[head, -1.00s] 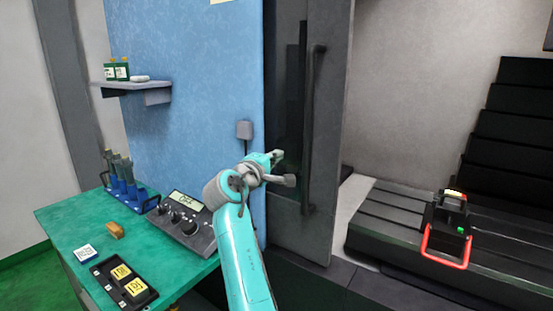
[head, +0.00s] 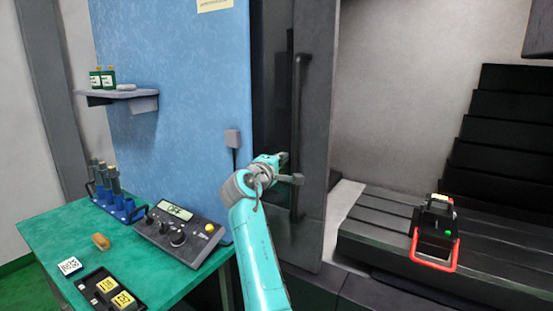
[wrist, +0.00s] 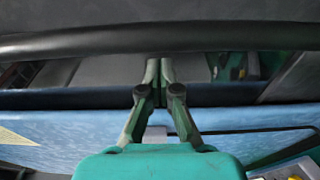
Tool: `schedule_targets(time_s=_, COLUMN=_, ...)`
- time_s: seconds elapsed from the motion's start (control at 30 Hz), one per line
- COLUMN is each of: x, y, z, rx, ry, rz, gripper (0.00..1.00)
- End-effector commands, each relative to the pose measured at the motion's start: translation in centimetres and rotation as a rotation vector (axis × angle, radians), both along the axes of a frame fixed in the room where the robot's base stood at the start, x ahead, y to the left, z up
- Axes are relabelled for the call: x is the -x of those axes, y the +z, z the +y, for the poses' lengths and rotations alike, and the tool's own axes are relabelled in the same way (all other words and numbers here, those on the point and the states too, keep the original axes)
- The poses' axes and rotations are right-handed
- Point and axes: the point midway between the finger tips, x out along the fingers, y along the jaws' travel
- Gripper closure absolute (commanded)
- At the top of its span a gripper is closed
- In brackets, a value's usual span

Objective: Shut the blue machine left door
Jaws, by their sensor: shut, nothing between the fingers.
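The blue machine's left door (head: 319,150) is a dark grey panel with a dark window. It stands open, with the machine's interior showing on its right. Its long vertical handle (head: 299,130) is a black bar; it crosses the top of the wrist view (wrist: 160,38). My gripper (head: 290,167) is in front of the door, by the handle's lower half. In the wrist view its fingertips (wrist: 160,68) are together, with nothing between them, and point toward the bar. I cannot tell whether they touch it.
A blue panel (head: 180,90) with a small shelf (head: 122,95) stands left of the door. A green bench (head: 50,232) below it holds a control box (head: 180,235) and tube rack. Inside the machine, a slotted bed (head: 385,225) carries a red-handled fixture (head: 435,230).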

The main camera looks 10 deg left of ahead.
Motion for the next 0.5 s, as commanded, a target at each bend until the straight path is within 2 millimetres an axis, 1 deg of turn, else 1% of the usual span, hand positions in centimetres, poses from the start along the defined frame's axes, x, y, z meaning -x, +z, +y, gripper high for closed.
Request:
schedule_targets(time_s=0.2, x=0.64, y=-0.03, z=-1.12, rx=-0.001, ry=0.000, rz=0.000, gripper=1.00)
schedule_targets(time_s=0.5, x=0.76, y=-0.04, z=-1.26, rx=0.001, ry=0.000, rz=0.000, gripper=1.00)
